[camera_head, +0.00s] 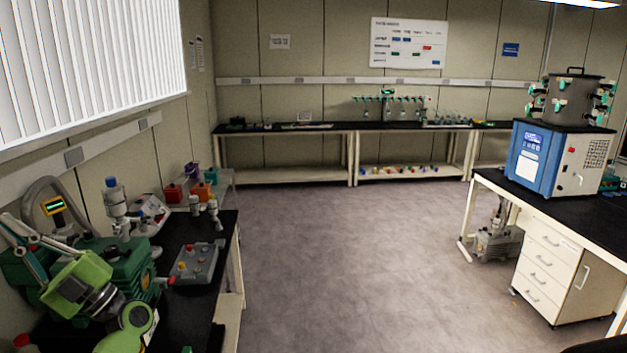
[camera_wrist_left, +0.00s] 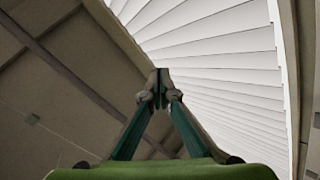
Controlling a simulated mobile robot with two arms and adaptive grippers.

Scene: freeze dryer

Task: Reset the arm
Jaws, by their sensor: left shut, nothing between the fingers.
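My left arm, with lime green and dark parts, is at the lower left of the head view, over the left bench. My left gripper (camera_head: 22,238) points up and to the left there, near the wall below the window blind. In the left wrist view my left gripper (camera_wrist_left: 162,76) has its two teal fingers meeting at the tips, shut and empty. Behind the fingers are only the white blind (camera_wrist_left: 225,60) and the wall. My right gripper is in neither view.
The left black bench (camera_head: 205,235) holds a grey box with coloured knobs (camera_head: 195,262), a blue-capped device (camera_head: 114,200) and orange containers (camera_head: 202,191). A blue and white freeze dryer (camera_head: 548,158) stands on the right bench. The floor (camera_head: 345,250) between is clear.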

